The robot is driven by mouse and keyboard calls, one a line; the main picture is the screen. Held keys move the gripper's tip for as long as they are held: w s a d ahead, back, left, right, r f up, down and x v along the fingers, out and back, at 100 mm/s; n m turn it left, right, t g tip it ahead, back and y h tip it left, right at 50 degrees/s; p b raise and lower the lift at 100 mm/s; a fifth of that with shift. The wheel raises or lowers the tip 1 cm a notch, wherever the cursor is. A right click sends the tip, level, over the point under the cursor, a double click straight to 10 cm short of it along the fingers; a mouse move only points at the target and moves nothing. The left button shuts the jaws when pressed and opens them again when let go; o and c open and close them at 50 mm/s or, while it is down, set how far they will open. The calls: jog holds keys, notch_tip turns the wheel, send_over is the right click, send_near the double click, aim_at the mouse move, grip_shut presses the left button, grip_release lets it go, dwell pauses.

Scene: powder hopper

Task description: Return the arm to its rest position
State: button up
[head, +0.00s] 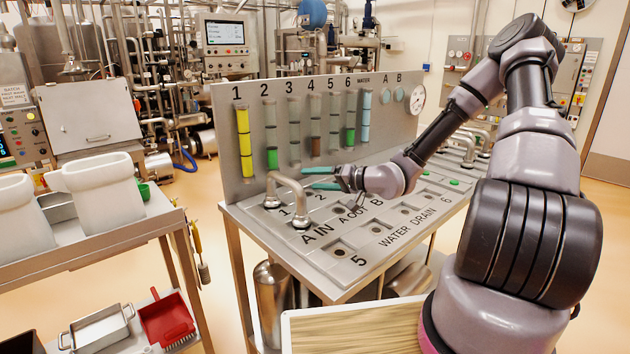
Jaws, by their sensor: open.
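My arm reaches in from the right of the head view, over the metal panel table (340,262). My gripper (306,178) points left, with its two teal fingers apart and nothing seen between them. It is above the table top, close behind a bent metal handle (288,186) at the table's left end. Whether a finger touches the handle cannot be told from this view. The upright panel (225,135) behind the gripper carries numbered sight tubes, among them a yellow one (244,140) and a green-filled one (350,135).
More metal handles (468,146) stand at the table's right end. A side table (95,245) at left holds white containers (105,190). A red dustpan (165,318) lies on its lower shelf. A wooden-topped surface (355,330) is in front. Floor shows between the tables.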

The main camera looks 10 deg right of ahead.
jog(key=d+r+n+g+h, duration=0.1)
jog(key=d+g+h, duration=0.1)
jog(key=d+h, duration=0.55)
jog(key=s+d+r+m+h, duration=0.1)
jog(key=s+d+r+h, duration=0.4)
jog(key=d+r, duration=0.4)
jog(key=s+a+r+m+y, duration=0.2)
jog(key=s+a+r+m, duration=0.1)
jog(key=s+r, duration=1.5)
jog(key=s, duration=0.4)
jog(key=shift+a, duration=0.15)
